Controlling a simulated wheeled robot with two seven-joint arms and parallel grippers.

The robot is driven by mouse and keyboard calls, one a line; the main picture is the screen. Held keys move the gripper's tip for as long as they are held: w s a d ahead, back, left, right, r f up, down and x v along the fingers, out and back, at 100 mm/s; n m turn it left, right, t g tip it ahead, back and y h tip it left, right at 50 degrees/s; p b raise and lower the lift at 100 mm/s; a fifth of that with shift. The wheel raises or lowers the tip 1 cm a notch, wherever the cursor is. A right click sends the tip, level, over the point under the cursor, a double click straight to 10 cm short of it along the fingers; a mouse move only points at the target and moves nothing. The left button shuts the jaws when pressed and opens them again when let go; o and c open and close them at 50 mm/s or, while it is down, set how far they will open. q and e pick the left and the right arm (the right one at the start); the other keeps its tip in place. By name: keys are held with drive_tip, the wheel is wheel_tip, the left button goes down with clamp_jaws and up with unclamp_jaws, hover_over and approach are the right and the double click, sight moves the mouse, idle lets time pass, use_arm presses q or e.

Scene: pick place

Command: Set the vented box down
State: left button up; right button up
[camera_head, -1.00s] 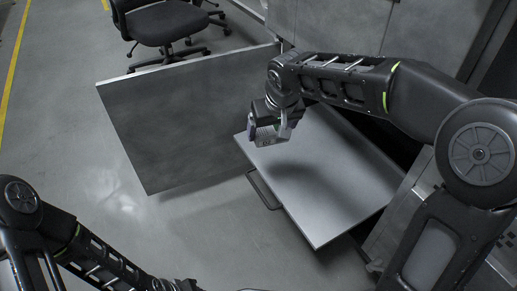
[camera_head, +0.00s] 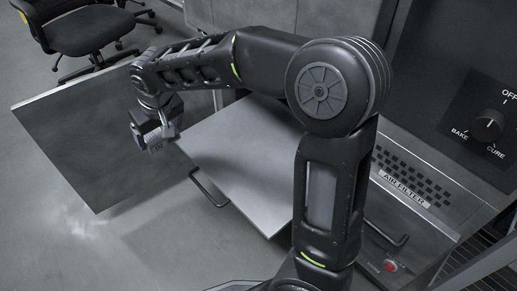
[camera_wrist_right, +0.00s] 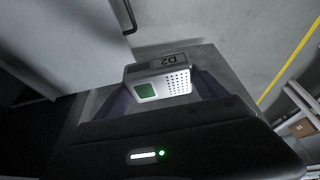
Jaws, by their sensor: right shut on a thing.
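The vented box (camera_wrist_right: 176,86) is a small pale box with rows of holes, a green square and a dark D2 label. It sits between the fingers of my right gripper (camera_wrist_right: 163,96) in the right wrist view. In the head view, my right gripper (camera_head: 155,136) is shut on the box (camera_head: 156,148), just left of the grey pulled-out shelf (camera_head: 240,155). The box is partly hidden by the fingers there. My left gripper is out of view.
A grey door panel (camera_head: 85,135) stands open on the left. A machine with a BAKE/CURE dial (camera_head: 489,124) and an air filter panel (camera_head: 405,180) stands right. An office chair (camera_head: 85,30) is at the back left.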

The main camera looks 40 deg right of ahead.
drive_tip(key=d+f+m+h+p, duration=0.1)
drive_tip(key=d+f, duration=0.3)
drive_tip(key=d, duration=0.7)
drive_tip(key=w+d+f+m+p, duration=0.1)
drive_tip(key=d+f+m+p, duration=0.2)
drive_tip(key=d, duration=0.8)
drive_tip(key=shift+w+d+f+m+h, duration=0.2)
drive_tip(key=shift+f+m+h, duration=0.1)
drive_tip(key=shift+f+h, duration=0.1)
drive_tip(key=shift+f+b, duration=1.05)
drive_tip(key=shift+f, duration=1.4)
wheel_tip(320, 180, down, 5)
drive_tip(key=shift+b, duration=1.1)
